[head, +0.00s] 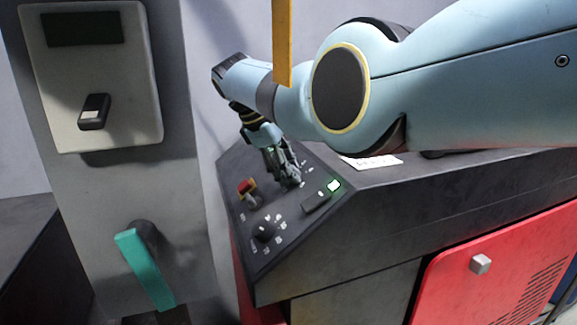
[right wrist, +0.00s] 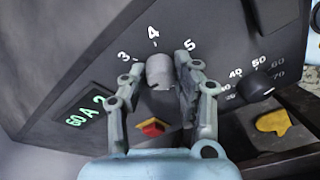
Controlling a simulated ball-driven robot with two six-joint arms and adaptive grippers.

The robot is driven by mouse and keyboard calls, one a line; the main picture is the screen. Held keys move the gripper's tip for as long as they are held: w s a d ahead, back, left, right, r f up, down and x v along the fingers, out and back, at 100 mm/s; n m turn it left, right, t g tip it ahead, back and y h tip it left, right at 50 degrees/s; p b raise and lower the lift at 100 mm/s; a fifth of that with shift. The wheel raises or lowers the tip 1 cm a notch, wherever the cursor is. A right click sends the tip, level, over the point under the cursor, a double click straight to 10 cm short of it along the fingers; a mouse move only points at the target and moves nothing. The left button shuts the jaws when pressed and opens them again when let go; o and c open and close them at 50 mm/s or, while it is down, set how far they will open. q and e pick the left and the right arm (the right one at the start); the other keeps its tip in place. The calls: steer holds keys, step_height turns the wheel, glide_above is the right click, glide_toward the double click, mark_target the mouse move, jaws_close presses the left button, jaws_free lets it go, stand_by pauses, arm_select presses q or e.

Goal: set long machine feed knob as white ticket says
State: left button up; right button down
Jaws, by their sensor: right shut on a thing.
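The long machine (head: 400,215) has a dark sloped control panel. My right gripper (head: 288,178) reaches down to this panel. In the right wrist view its two fingers (right wrist: 174,82) are shut on a grey round knob (right wrist: 160,72), one on each side. White numbers 3, 4 and 5 stand in an arc around the knob, with 4 straight above it in that view. Which way the knob points I cannot tell. A white ticket (head: 370,161) lies on the machine's top, its writing too small to read. My left gripper is not in view.
A second, black knob (head: 263,232) and a red-and-yellow switch (head: 246,187) sit near the gripper. A green-lit display (head: 333,185) is on the panel. A grey cabinet with a teal lever (head: 147,268) stands left. A yellow strip (head: 283,40) hangs in front of my arm.

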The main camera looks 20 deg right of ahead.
steer(key=m+p, duration=0.2)
steer(key=shift+r+m, duration=0.15)
steer(key=shift+m, duration=0.15)
steer(key=shift+m+t+p, duration=0.4)
steer(key=shift+m+p, duration=0.3)
steer(key=shift+m, duration=0.2)
steer(key=shift+s+m+h, duration=0.1)
steer(key=shift+m+h, duration=0.2)
steer(key=shift+m, duration=0.5)
steer(key=shift+f+m+t, duration=0.2)
steer(key=shift+m+t, duration=0.1)
steer(key=shift+m, duration=0.8)
steer(key=shift+m+h, duration=0.3)
steer(key=shift+m, duration=0.9)
steer(key=c, duration=1)
jaws_free()
steer(key=shift+a, duration=0.1)
